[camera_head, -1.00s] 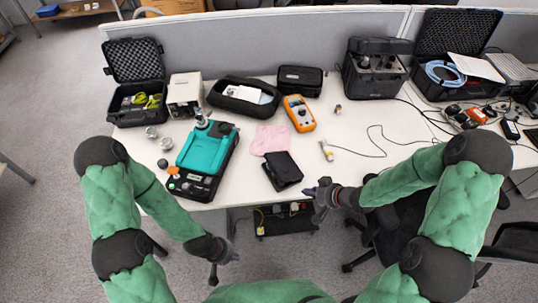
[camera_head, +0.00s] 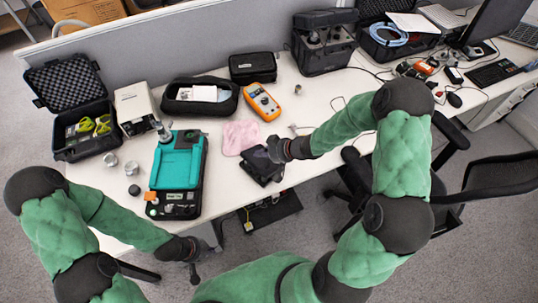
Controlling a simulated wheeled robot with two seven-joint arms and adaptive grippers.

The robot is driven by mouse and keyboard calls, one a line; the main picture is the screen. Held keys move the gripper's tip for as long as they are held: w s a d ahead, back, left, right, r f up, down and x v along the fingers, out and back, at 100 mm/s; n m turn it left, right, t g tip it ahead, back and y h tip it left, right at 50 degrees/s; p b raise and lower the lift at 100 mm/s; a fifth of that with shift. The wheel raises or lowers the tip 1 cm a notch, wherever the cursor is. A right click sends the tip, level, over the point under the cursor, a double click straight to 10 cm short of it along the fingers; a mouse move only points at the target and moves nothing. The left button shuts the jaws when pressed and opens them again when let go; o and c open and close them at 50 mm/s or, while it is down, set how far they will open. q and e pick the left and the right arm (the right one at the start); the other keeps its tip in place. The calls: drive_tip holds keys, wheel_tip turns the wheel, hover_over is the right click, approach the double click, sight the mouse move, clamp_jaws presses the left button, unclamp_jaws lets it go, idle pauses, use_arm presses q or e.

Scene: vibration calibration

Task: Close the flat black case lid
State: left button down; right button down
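A flat black case (camera_head: 256,171) lies near the front edge of the white table, in front of a pink cloth (camera_head: 240,137). My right gripper (camera_head: 271,151) reaches in from the right and is over the case's right part, hiding some of it. I cannot tell whether it touches the case, how far the lid is open, or whether the fingers are apart. My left gripper (camera_head: 195,268) hangs in front of the table, below its front edge and well away from the case. Its finger opening is too small to make out.
A teal-topped device (camera_head: 177,160) stands left of the case. Behind are an orange multimeter (camera_head: 262,101), an oval black case (camera_head: 200,108) and a small black box (camera_head: 253,68). An open foam-lined case (camera_head: 80,140) stands far left. A black chair (camera_head: 500,175) is at right.

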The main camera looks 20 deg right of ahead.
sight(255, 166)
drive_tip(key=f, duration=0.1)
drive_tip(key=a+f+b, duration=0.1)
drive_tip(key=a+f, duration=0.1)
drive_tip(key=shift+w+f+b, duration=0.35)
drive_tip(key=shift+b, duration=0.05)
drive_tip(key=shift+s+a+f+b, duration=0.15)
drive_tip(key=shift+a+f+b, duration=0.15)
drive_tip(key=shift+f, duration=0.3)
